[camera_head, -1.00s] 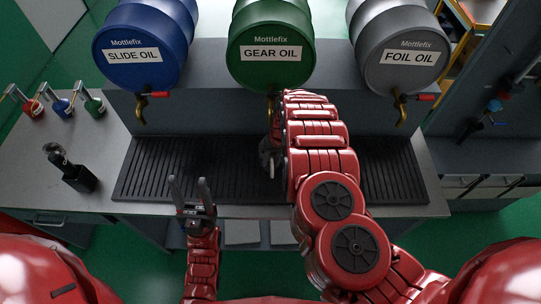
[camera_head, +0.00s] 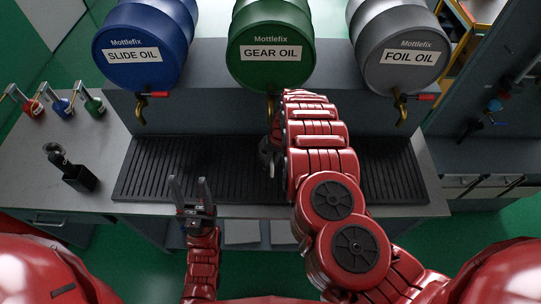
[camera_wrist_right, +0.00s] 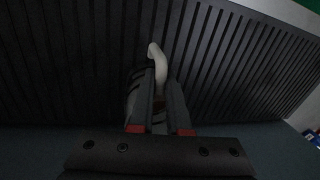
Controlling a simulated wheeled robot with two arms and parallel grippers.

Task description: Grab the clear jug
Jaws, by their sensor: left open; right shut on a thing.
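My right gripper (camera_wrist_right: 158,100) is shut on the pale curved handle of the clear jug (camera_wrist_right: 157,60) in the right wrist view, over the ribbed drip tray. The jug's body is hardly visible beside the fingers. In the head view the right gripper (camera_head: 268,155) is below the green drum's tap, partly covered by my right arm, and the jug cannot be made out clearly there. My left gripper (camera_head: 189,184) is open and empty at the tray's front edge, fingers pointing up.
The dark ribbed drip tray (camera_head: 150,182) lies under three drums: blue slide oil (camera_head: 140,70), green gear oil (camera_head: 270,75) and grey foil oil (camera_head: 408,72), each with a tap. The tray's left part is clear.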

